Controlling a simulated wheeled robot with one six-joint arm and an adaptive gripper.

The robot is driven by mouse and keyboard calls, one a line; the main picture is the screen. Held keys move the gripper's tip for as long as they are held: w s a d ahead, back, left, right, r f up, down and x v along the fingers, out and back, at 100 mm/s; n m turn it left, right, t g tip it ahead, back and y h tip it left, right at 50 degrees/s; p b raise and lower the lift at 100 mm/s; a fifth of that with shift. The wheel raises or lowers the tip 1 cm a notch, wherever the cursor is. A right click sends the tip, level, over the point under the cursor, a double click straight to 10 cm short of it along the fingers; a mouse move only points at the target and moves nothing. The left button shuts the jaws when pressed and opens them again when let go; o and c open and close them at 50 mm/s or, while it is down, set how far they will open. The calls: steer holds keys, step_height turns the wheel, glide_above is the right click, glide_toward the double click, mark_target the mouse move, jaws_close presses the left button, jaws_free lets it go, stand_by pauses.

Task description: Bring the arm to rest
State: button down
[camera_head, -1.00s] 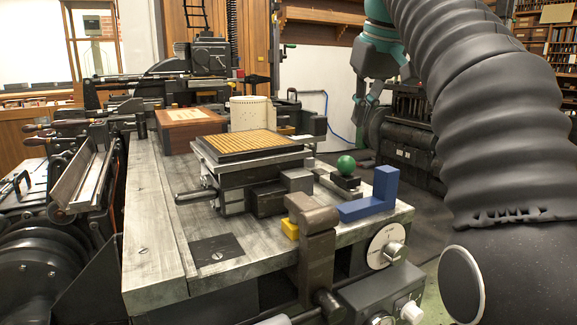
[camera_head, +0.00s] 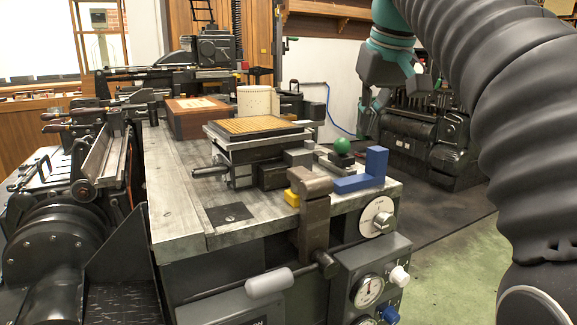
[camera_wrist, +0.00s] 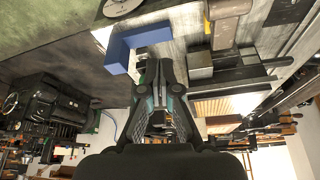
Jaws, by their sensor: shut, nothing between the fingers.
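My gripper (camera_head: 372,112) hangs in the upper right of the head view, at the end of my dark ribbed arm, with teal parts at its wrist. It is to the right of the machine table (camera_head: 180,215) and appears clear of it. In the wrist view my gripper (camera_wrist: 160,75) points up the picture, its fingers shut with nothing held. A blue L-shaped block (camera_head: 375,167) sits on the table's right corner; it also shows just beyond the fingers in the wrist view (camera_wrist: 119,53).
A green ball knob (camera_head: 342,146), a tan-topped plate (camera_head: 255,127), a brown wooden box (camera_head: 199,122) and a white cylinder (camera_head: 254,102) stand on the table. Another dark machine (camera_head: 432,145) stands behind on the right. Green floor (camera_head: 450,255) is open at the lower right.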

steer(key=s+f+m, duration=0.1)
steer(key=s+f, duration=0.6)
steer(key=f, duration=0.4)
steer(key=s+d+f+m+t, duration=0.1)
steer(key=s+f, duration=0.6)
steer(key=f, duration=0.3)
steer(key=s+d+f+h, duration=0.1)
steer(key=s+f, duration=0.6)
steer(key=f, duration=0.4)
steer(key=shift+f+m, duration=0.3)
steer(key=shift+m, duration=0.1)
